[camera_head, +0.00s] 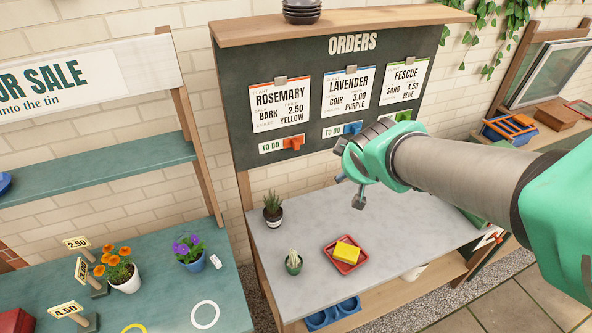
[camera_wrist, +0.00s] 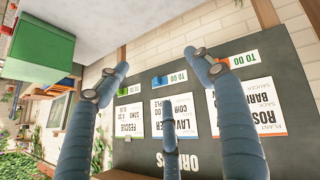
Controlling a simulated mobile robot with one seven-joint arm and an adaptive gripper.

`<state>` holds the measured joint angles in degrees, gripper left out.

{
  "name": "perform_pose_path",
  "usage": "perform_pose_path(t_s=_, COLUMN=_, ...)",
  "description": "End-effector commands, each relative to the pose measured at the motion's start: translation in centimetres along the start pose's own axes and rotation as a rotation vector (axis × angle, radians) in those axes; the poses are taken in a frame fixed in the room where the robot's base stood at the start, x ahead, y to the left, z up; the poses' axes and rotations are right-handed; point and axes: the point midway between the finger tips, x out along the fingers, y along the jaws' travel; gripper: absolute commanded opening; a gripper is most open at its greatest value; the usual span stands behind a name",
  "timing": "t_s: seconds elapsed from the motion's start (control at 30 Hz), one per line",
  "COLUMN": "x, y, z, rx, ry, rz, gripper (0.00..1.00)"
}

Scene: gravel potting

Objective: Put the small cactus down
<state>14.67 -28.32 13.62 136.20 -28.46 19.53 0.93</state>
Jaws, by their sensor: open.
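The small cactus (camera_head: 293,255), pale and in a dark green pot, stands upright on the grey worktop (camera_head: 395,225) near its front left edge. My gripper (camera_head: 348,182) is open and empty. It is raised above the worktop, up and to the right of the cactus and apart from it. In the wrist view my gripper (camera_wrist: 160,68) shows spread fingers with nothing between them, facing the orders board. The cactus does not show in the wrist view.
A spiky plant (camera_head: 272,208) in a pot stands behind the cactus. A red tray (camera_head: 334,263) with a yellow sponge (camera_head: 347,251) lies to its right. The orders board (camera_head: 335,95) rises behind. Bare worktop lies right of the tray. A green sale table (camera_head: 180,290) stands left.

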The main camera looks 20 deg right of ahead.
Motion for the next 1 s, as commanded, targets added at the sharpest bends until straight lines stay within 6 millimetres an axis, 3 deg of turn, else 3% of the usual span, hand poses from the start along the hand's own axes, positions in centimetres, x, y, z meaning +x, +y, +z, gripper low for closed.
perform_pose_path(t_s=0.03, x=-2.5, y=-1.2, z=0.0, rx=0.033, ry=-0.004, rz=-0.019, gripper=0.67)
perform_pose_path(t_s=0.2, x=-9.7, y=-5.9, z=1.9, rx=0.143, ry=-0.057, rz=-0.129, gripper=0.67)
perform_pose_path(t_s=0.4, x=-16.0, y=-10.9, z=4.4, rx=0.206, ry=-0.107, rz=-0.274, gripper=0.67)
perform_pose_path(t_s=0.6, x=-18.6, y=-13.0, z=5.8, rx=0.221, ry=-0.133, rz=-0.342, gripper=0.67)
perform_pose_path(t_s=1.0, x=-18.4, y=-13.2, z=6.0, rx=0.222, ry=-0.135, rz=-0.345, gripper=0.67)
